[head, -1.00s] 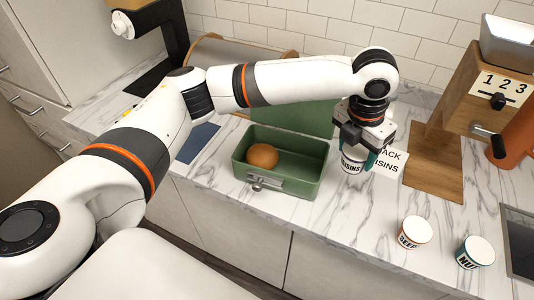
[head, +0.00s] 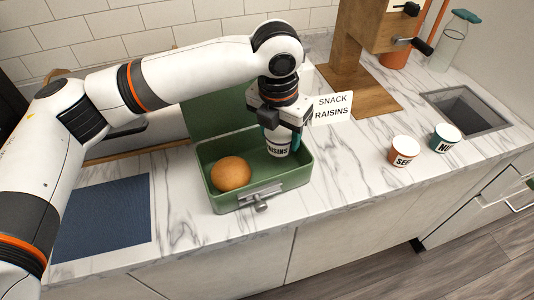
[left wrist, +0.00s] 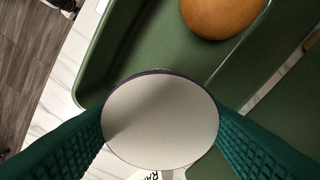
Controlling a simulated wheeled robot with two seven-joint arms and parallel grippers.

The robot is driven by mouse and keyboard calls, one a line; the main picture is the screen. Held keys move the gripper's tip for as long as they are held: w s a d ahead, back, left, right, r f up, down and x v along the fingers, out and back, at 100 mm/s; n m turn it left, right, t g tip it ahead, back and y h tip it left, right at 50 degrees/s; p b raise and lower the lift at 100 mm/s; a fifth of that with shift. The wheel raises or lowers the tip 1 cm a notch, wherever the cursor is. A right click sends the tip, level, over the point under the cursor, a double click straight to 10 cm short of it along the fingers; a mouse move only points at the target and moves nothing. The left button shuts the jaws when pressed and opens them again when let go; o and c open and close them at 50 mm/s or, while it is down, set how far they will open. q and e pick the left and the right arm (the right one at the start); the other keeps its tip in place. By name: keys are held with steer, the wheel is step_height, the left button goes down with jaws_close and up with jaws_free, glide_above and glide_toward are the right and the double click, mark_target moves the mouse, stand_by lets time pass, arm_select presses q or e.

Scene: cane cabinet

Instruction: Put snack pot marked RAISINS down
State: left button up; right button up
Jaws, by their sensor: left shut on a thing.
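The snack pot marked RAISINS (head: 277,147) is upright in my left gripper (head: 279,128), at the right end of the green lunch box (head: 237,195). In the left wrist view, the pot's pale round lid (left wrist: 160,121) lies between the green pads of my left gripper (left wrist: 160,130), which is shut on it. The box's floor shows around it; I cannot tell whether the pot touches that floor. An orange-brown bun (head: 231,173) sits at the box's left end, and also shows in the left wrist view (left wrist: 222,12). My right gripper is not in view.
A SNACK RAISINS card (head: 332,108) stands behind the box. Pots marked SEEDS (head: 404,151) and NUTS (head: 444,138), their labels partly readable, stand to the right. A wooden dispenser (head: 362,85), a sink (head: 465,108) and a blue mat (head: 105,219) are on the marble counter.

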mark_target(279, 150)
arm_select(q)
steer(key=shift+d+f, duration=0.1)
steer(key=shift+f, duration=0.75)
step_height(279, 150, down, 4)
steer(key=shift+r, duration=0.15)
steer(key=o, duration=1)
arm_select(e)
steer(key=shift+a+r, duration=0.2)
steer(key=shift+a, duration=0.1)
arm_select(q)
steer(key=shift+r, duration=0.1)
steer(key=r, duration=0.8)
steer(key=s+a+r, duration=0.1)
steer(key=r, duration=0.2)
steer(key=shift+s+r, duration=0.1)
steer(key=shift+r, duration=0.3)
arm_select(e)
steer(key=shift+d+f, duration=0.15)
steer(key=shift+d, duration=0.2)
arm_select(q)
steer(key=shift+f, duration=0.1)
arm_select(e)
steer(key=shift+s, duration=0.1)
